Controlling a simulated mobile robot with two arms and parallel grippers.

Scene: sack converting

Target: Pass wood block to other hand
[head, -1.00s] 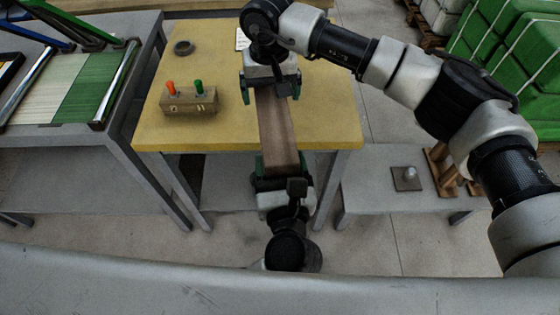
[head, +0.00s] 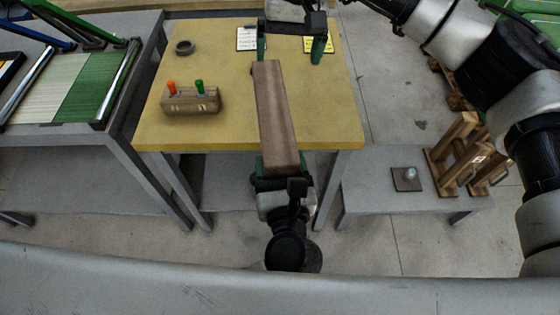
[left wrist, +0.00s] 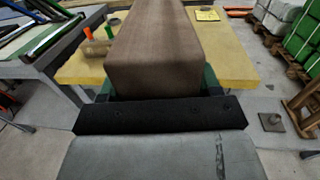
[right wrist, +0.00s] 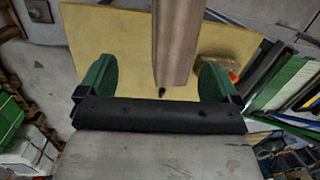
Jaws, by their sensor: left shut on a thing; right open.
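The wood block (head: 274,112) is a long brown bar held out over the front edge of the yellow table. My left gripper (head: 280,168) is shut on its near end; the block fills the upper middle of the left wrist view (left wrist: 155,50). My right gripper (head: 291,48) is open at the far side of the block, its green fingers apart. The block's far end lies near the left finger in the head view, apart from the right one. In the right wrist view the block (right wrist: 176,40) shows beyond and between the open fingers (right wrist: 158,80).
The yellow table (head: 330,110) carries a wooden holder (head: 190,101) with an orange and a green peg, a dark ring (head: 184,47), a white sheet (head: 246,39) and a yellow note.

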